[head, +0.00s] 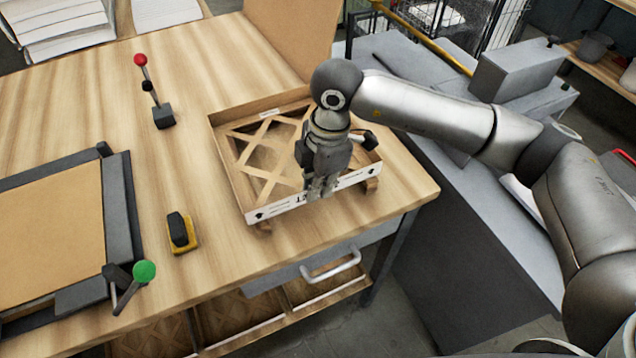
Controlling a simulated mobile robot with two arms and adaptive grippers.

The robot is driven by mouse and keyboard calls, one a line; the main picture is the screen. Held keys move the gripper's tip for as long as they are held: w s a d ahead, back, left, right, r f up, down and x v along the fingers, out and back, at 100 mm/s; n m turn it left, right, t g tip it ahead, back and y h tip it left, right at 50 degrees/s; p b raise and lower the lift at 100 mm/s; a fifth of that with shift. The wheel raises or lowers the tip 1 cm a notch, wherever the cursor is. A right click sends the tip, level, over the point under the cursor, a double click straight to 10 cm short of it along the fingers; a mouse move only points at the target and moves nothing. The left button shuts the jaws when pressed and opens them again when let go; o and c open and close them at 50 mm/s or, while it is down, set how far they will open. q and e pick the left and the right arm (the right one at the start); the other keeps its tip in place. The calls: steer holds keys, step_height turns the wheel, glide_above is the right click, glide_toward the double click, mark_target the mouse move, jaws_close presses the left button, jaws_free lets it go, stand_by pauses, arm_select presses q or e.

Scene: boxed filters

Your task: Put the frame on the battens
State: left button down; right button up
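The frame (240,177) is a shallow, open, light-brown box with a criss-cross lattice inside and a white printed front wall. It lies near the front right corner of the wooden table. The ends of two wooden battens show at its front edge, the left batten (264,227) and the right batten (371,185); the rest of them is hidden under the frame. The frame appears to rest on them. My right gripper (320,189) points down at the front wall, with its fingertips overlapping it. Whether the fingers are closed on the wall is unclear. My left gripper is out of view.
A red-knobbed lever (153,92) stands behind and left of the frame. A black and yellow block (181,232) lies to its left. A dark-edged fixture (60,230) with a green knob (144,272) fills the table's left side. A brown panel (295,35) stands behind.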

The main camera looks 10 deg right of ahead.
steer(key=o, duration=0.3)
steer(key=shift+o, duration=0.2)
steer(key=shift+r, duration=0.2)
steer(key=shift+w+r, duration=0.1)
steer(key=shift+r, duration=0.2)
step_height(320, 180, up, 11)
steer(key=d+b, duration=0.1)
steer(key=b, duration=0.2)
steer(key=shift+d+r, duration=0.15)
steer(key=shift+d, duration=0.05)
